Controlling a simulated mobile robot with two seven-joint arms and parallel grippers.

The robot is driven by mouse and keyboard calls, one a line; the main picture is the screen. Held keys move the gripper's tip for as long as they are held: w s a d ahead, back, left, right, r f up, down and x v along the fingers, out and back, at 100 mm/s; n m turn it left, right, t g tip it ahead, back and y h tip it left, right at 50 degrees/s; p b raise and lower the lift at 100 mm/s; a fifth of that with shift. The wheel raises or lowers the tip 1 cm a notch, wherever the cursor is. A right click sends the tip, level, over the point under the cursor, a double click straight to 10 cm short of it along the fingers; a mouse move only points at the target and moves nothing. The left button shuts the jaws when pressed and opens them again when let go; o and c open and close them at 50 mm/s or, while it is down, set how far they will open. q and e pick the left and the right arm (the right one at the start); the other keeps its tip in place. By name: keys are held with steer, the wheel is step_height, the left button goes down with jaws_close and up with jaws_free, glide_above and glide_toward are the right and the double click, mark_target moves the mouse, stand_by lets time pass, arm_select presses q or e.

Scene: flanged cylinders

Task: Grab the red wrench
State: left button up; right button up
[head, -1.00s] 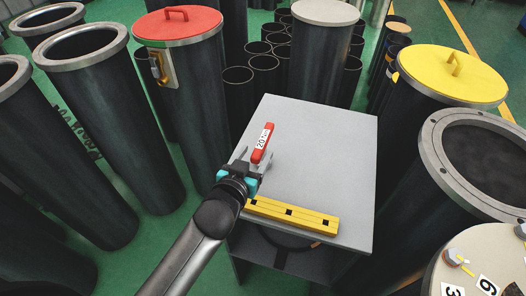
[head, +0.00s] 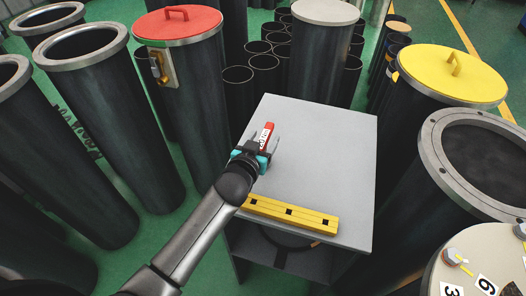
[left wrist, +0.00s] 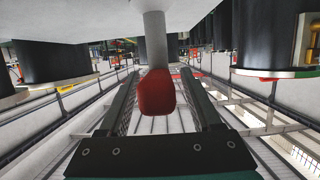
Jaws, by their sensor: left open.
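The red wrench (head: 267,129), with a white label marked in dark characters, is over the left part of the grey table top. My left gripper (head: 264,142) is open, with one finger on either side of the wrench. The gripper hides the wrench's near part in the head view. In the left wrist view, the red end of the wrench (left wrist: 157,95) shows between the two spread fingers (left wrist: 158,100), with gaps on both sides. A grey rod joins its upper side in that view. My right gripper is not in view.
A yellow bar with black squares (head: 290,215) lies along the near edge of the grey table (head: 335,150). Tall dark cylinders stand close by, one with a red lid (head: 178,24) and one with a yellow lid (head: 452,74). The table's right part is clear.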

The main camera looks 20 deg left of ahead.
arm_select(q)
jaws_close()
stand_by(0.4)
steer(key=shift+r, duration=0.1)
stand_by(0.8)
